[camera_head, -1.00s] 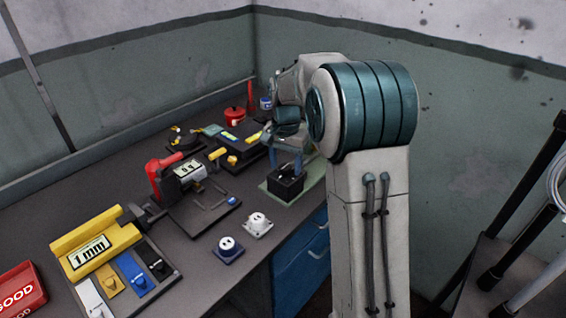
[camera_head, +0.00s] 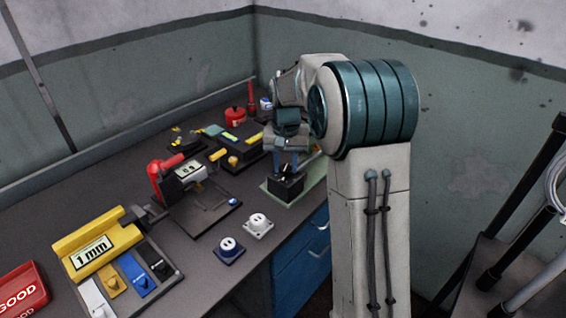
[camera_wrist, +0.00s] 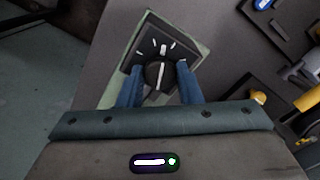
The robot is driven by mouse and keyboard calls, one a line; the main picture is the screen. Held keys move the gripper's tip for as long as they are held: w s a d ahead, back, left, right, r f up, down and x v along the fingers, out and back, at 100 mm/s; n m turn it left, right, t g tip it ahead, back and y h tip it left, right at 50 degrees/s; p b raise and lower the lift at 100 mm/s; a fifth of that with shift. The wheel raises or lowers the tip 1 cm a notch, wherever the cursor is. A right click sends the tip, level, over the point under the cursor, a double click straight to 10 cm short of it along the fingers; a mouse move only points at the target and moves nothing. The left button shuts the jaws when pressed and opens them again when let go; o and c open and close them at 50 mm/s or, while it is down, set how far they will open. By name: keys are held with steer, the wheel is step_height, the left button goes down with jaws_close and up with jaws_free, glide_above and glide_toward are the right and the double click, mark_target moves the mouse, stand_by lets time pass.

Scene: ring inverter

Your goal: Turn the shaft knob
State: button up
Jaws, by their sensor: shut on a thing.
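The shaft knob (camera_wrist: 157,74) is round and black with a white pointer line. In the wrist view it sits on the sloping face of a black box (camera_wrist: 140,50) with white tick marks around it. The pointer runs roughly up and down in that view. My gripper (camera_wrist: 159,80) has its two blue fingers on either side of the knob, shut on it. In the head view my gripper (camera_head: 288,167) is right above the black box (camera_head: 285,189), and the knob is hidden there.
The box stands on a pale green mat (camera_head: 309,182) near the bench's front edge. A black device with yellow parts (camera_head: 240,143) is behind to the left. A red-handled tool stand (camera_head: 165,175) is further left.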

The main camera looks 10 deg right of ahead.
mark_target(285, 167)
steer(key=shift+n+p, duration=0.3)
steer(key=shift+n, duration=1.9)
steer(key=o, duration=1)
steer(key=shift+c, duration=0.2)
steer(key=shift+r, duration=0.15)
step_height(285, 167, up, 14)
steer(key=shift+f, duration=0.2)
